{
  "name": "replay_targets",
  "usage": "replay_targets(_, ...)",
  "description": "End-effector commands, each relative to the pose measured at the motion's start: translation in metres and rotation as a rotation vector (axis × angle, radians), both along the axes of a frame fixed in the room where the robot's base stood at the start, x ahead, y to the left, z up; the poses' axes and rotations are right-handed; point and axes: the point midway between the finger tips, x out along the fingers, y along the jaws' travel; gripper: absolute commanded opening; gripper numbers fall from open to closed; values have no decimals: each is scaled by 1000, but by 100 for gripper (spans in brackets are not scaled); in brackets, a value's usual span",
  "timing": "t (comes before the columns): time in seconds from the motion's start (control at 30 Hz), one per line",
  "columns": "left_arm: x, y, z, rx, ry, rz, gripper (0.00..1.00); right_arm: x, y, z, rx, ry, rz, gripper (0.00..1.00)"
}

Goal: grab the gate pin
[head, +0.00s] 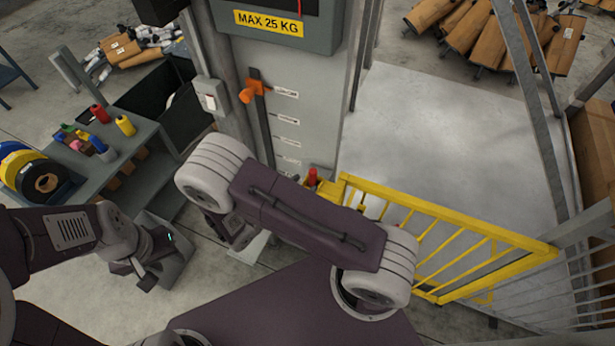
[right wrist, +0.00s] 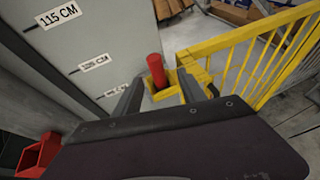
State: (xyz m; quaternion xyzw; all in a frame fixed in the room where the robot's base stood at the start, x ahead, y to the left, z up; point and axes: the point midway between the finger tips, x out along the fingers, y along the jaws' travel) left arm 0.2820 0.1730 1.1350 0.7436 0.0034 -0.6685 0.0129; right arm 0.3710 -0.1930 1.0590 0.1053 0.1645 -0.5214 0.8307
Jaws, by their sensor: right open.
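The gate pin has a red cylindrical top (head: 312,176) and stands upright in a yellow bracket beside the yellow gate (head: 470,229). It also shows in the right wrist view (right wrist: 155,72). My right gripper (right wrist: 161,92) is open and empty. In its wrist view, the two fingers lie left and right of the pin's lower part, but I cannot tell how far in front of it they are. In the head view, my right arm hides most of that gripper. My left gripper (head: 145,272) hangs at the lower left, far from the pin; its jaw opening is unclear.
A grey post panel with height labels (head: 287,93) and an orange lever (head: 250,92) stands left of the pin. A workbench (head: 130,160) with coloured spools and bottles is at the left. Beyond the gate lies bare floor (head: 440,130).

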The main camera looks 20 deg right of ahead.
Motion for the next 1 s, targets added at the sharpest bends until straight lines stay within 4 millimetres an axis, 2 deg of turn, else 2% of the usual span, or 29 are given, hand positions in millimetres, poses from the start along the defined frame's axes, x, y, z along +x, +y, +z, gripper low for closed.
replay_targets(0.1,0,0,9,0,-1,0,36,6,-13,-3,-2,1,-4,48)
replay_targets(0.27,0,0,11,0,-1,0,36,8,-18,-6,1,0,-4,48)
replay_targets(0.4,0,0,30,0,-1,0,36,17,-40,-9,0,3,-10,48)
replay_targets(0.5,0,0,34,0,-1,0,36,24,-53,-18,1,2,-8,48)
replay_targets(0.6,0,0,35,0,-1,0,36,28,-59,-23,2,0,-5,48)
replay_targets(0.8,0,0,33,0,-1,0,36,29,-59,-24,3,-2,-3,48)
replay_targets(0.97,0,0,33,0,-1,0,36,28,-59,-24,3,-1,-3,4)
replay_targets(1.0,0,0,33,0,-1,0,36,28,-59,-24,3,-1,-3,0)
